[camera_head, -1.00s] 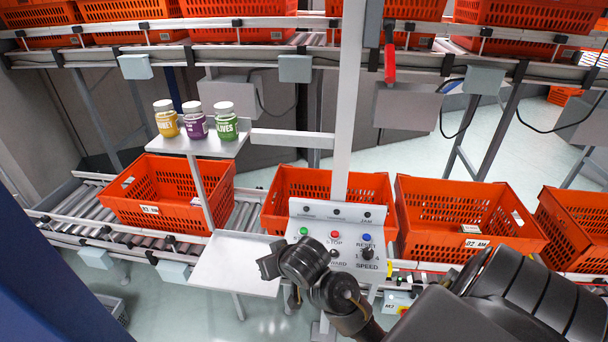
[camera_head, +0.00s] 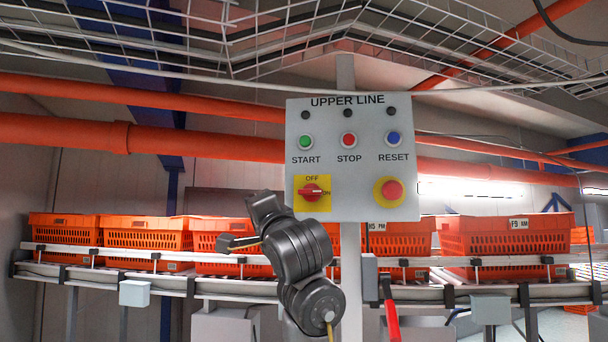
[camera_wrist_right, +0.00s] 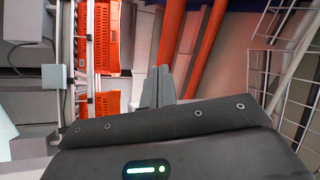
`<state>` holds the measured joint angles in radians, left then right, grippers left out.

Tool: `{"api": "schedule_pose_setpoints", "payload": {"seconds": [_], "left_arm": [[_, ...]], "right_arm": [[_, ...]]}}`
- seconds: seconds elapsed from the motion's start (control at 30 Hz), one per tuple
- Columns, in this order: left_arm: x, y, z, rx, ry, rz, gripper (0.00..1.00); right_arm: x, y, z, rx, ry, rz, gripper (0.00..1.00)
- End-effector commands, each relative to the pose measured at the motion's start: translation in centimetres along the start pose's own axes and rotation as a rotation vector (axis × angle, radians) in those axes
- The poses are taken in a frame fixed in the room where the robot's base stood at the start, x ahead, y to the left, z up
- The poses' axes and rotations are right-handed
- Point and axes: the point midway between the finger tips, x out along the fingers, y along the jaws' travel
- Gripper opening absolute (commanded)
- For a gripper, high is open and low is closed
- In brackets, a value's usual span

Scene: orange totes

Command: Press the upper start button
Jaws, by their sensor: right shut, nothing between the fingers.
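The upper line control panel (camera_head: 330,235) is a grey box labelled UPPER LINE in the head view. Its green START button (camera_head: 306,141) is at the left of the button row, unobstructed, beside the red STOP button (camera_head: 348,140) and the blue RESET button (camera_head: 393,138). My right gripper (camera_head: 225,243) is left of and below the panel, clear of the START button. In the right wrist view its fingers (camera_wrist_right: 158,85) are together and empty. My left gripper is not in view.
An OFF/ON rotary switch (camera_head: 311,192) and a red round button on yellow (camera_head: 391,190) sit lower on the panel. Orange totes (camera_head: 505,238) line the conveyor behind. Orange pipes (camera_head: 205,140) and a wire cable tray (camera_head: 270,45) run across above.

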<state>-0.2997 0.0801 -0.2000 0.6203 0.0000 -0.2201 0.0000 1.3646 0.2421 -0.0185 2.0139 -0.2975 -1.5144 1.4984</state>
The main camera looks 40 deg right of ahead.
Motion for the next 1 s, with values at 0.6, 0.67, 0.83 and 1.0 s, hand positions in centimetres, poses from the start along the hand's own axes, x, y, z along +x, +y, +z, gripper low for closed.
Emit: {"api": "schedule_pose_setpoints", "payload": {"seconds": [0.6, 0.67, 0.83, 1.0], "left_arm": [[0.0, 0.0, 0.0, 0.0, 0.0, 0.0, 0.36], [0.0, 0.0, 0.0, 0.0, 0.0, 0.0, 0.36], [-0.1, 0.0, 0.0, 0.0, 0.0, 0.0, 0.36], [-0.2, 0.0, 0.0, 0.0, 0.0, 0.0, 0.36]], "right_arm": [[-5.7, -14.5, -11.5, 0.298, 0.133, -0.247, 0.0], [-5.7, -14.5, -11.5, 0.298, 0.133, -0.247, 0.0], [-5.7, -14.5, -11.5, 0.297, 0.132, -0.246, 0.0], [-5.2, -14.3, -11.8, 0.297, 0.133, -0.245, 0.0]]}}
